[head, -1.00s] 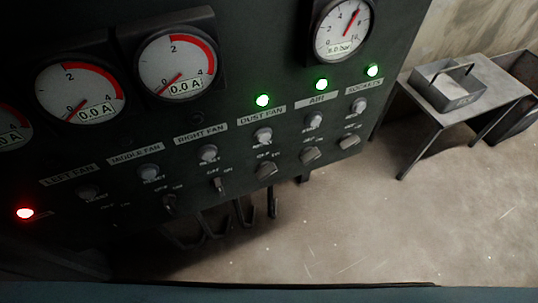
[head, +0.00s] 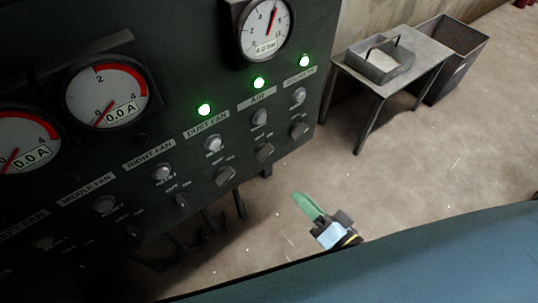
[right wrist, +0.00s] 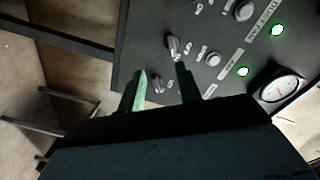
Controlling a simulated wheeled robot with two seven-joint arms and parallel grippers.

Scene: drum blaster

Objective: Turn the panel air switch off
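The green light (head: 259,83) above that label is lit. My right gripper (head: 300,200) is low and to the right of the switch in the head view, apart from the panel. In the right wrist view its two green fingers (right wrist: 160,72) are spread with nothing held. There the air switch (right wrist: 172,45) shows just beyond the fingertips, and the sockets switch (right wrist: 157,84) shows between the fingers. My left gripper is not in view.
The dust fan switch (head: 225,176) and the sockets switch (head: 299,130) flank the air switch closely. A pressure gauge (head: 266,28) is above. A metal table (head: 430,57) with a tray and a bin (head: 462,45) stand to the right. Floor between is clear.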

